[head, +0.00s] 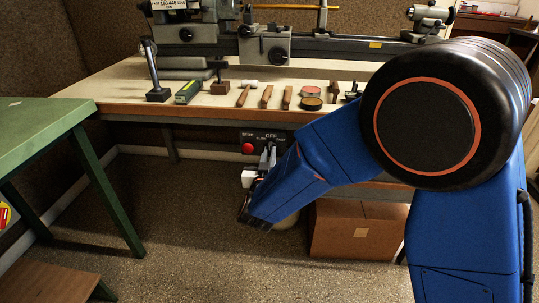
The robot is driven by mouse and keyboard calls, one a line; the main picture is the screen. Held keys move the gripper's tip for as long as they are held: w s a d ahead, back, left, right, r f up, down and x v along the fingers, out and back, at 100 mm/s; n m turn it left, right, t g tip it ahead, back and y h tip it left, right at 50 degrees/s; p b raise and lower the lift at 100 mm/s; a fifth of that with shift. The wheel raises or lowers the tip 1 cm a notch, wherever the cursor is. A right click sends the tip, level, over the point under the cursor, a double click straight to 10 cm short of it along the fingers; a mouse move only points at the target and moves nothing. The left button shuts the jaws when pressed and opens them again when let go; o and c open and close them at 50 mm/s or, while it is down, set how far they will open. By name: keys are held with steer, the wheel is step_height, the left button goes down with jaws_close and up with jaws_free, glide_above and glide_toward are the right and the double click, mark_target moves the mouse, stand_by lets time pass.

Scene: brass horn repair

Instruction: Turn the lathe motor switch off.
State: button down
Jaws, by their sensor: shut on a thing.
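The lathe motor switch panel (259,136) is a dark plate under the front edge of the bench, with white lettering in which "STOP" and "OFF" can be read. A round red button (247,148) sits at its left. My gripper (268,154) is up against the panel, below the "OFF" lettering and right of the red button. It is shut on the switch handle, which is small and mostly hidden by the fingers. The handle's exact angle cannot be told. My blue arm reaches in from the right.
The lathe (264,46) stands on the wooden bench (110,88), with hand tools along its front. A cardboard box (360,230) is on the floor below. A green table (35,135) stands at the left. The floor between is clear.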

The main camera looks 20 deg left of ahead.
steer(key=shift+m, duration=0.3)
steer(key=c, duration=1.8)
jaws_free()
steer(key=shift+s, duration=0.15)
steer(key=v, duration=1.7)
steer(key=shift+s+a, duration=0.1)
